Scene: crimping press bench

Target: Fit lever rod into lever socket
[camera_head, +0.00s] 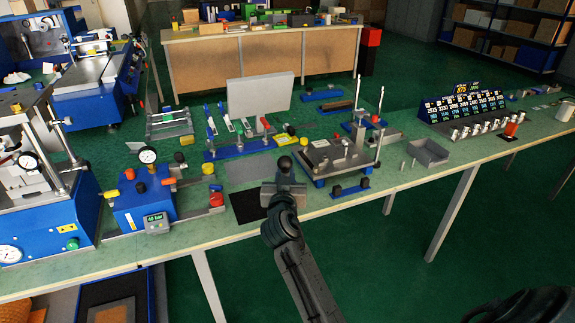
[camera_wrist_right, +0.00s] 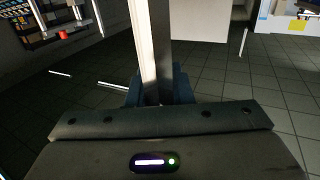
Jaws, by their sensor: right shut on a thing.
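My right gripper (camera_head: 285,193) is above the front edge of the bench, just right of a black mat. A dark round knob (camera_head: 284,165) shows at the top of the gripper. In the right wrist view, the gripper is shut on a straight, silvery lever rod (camera_wrist_right: 153,45), which runs up out of the picture. In the head view the rod's shaft is mostly hidden by the gripper and arm. I cannot tell which part on the bench is the lever socket. My left gripper is not in view.
A blue press unit with a gauge (camera_head: 148,155) stands left of my gripper. A blue-footed fixture with upright rods (camera_head: 335,158) stands close on the right, with a grey open bin (camera_head: 428,153) beyond. A black mat (camera_head: 247,206) lies flat at the front edge.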

